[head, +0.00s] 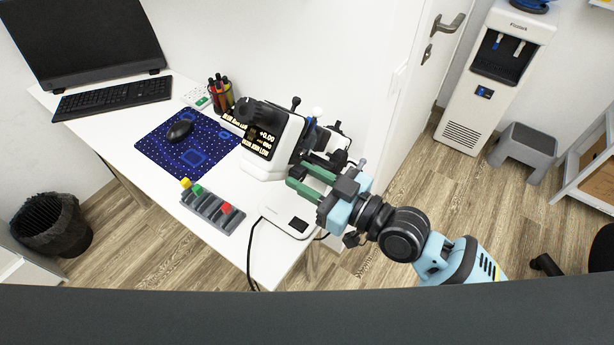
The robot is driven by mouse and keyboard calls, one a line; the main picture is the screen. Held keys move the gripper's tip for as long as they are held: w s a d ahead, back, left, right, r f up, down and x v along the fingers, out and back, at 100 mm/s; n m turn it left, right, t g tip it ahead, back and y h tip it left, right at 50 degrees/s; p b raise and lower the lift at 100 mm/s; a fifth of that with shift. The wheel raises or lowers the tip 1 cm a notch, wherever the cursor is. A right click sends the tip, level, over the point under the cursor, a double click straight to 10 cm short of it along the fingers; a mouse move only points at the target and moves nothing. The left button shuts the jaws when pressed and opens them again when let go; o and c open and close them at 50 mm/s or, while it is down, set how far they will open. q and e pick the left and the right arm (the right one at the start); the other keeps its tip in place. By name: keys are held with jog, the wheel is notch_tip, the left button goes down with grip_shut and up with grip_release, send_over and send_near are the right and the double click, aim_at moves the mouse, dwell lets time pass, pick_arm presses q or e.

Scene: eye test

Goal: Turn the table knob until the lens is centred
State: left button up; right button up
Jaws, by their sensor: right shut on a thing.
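A white and black optical instrument (269,140) stands at the right end of the white desk, with a small lit display on its side. My right gripper (306,178) reaches in from the right with its green fingers at the instrument's near right side. It is shut on a part there, most likely the table knob, but the fingers hide it. The lens and whether it is centred cannot be made out. My left gripper is not in view.
On the white desk (150,178) are a grey rack (211,212) with coloured pieces, a mouse (179,130) on a blue mat (160,150), a pen holder (221,98), a keyboard (112,97) and a monitor (80,40). A water dispenser (487,95) and grey stool (524,148) stand right.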

jog(key=o, duration=1)
jog(key=shift+c, duration=0.2)
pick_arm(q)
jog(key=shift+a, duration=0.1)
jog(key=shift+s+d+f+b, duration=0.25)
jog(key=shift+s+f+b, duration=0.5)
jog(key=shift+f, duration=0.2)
pick_arm(e)
jog(key=v, duration=0.7)
jog(key=shift+s+d, duration=0.25)
jog(key=shift+d, duration=0.05)
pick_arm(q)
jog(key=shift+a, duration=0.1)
